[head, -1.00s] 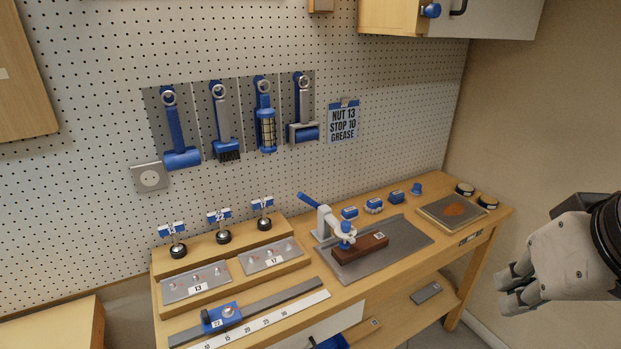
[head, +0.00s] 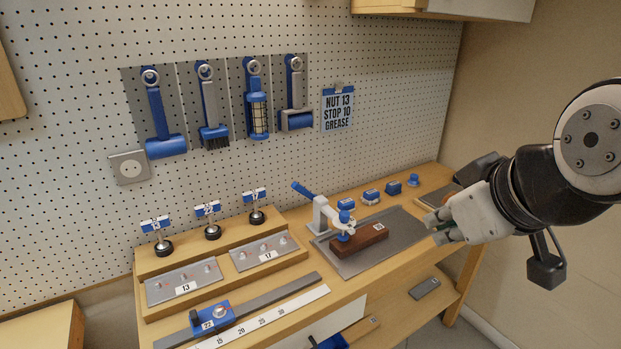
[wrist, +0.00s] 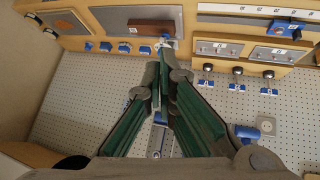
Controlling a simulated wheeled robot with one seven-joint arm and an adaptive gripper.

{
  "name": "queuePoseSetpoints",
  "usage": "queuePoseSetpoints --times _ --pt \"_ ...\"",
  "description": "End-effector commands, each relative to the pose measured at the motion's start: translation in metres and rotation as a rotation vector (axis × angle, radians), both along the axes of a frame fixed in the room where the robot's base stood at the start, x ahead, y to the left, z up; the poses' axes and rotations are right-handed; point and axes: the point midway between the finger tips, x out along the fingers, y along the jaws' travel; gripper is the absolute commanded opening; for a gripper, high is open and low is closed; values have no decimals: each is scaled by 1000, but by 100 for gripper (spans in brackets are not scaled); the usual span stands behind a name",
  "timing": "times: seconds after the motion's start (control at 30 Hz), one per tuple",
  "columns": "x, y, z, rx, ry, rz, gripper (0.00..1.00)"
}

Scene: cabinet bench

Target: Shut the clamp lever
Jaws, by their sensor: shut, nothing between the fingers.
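The toggle clamp (head: 321,214) stands on the grey plate on the bench, with a light grey body. Its blue-handled lever (head: 302,190) points up and to the left, away from the wooden block. The clamp's blue-tipped end is at the left end of the brown block (head: 360,238). My gripper (head: 438,236) is shut and empty, apart from the clamp, to the right of the block in the head view. In the wrist view its green-sided fingers (wrist: 164,68) come together and partly hide the clamp; the brown block (wrist: 152,26) shows just beyond them.
Several small blue parts (head: 371,195) stand on the bench behind the grey plate (head: 405,230). At left are a stepped rack (head: 223,265) and a rail with a blue stop (head: 212,318). Tools hang on the pegboard (head: 230,180). A cabinet (head: 450,8) overhangs at upper right.

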Motion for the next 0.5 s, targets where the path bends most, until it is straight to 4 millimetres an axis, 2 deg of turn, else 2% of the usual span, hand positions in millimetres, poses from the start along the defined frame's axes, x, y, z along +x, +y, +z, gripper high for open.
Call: queuePoseSetpoints --times 0.03,0.2,0.3,0.5 --pt "36 10 -28 -39 -39 77 0" --pt "121 42 -71 -209 -230 316 0" --pt "165 62 -97 -330 -348 439 0" --pt "235 105 -150 -614 -581 640 0"
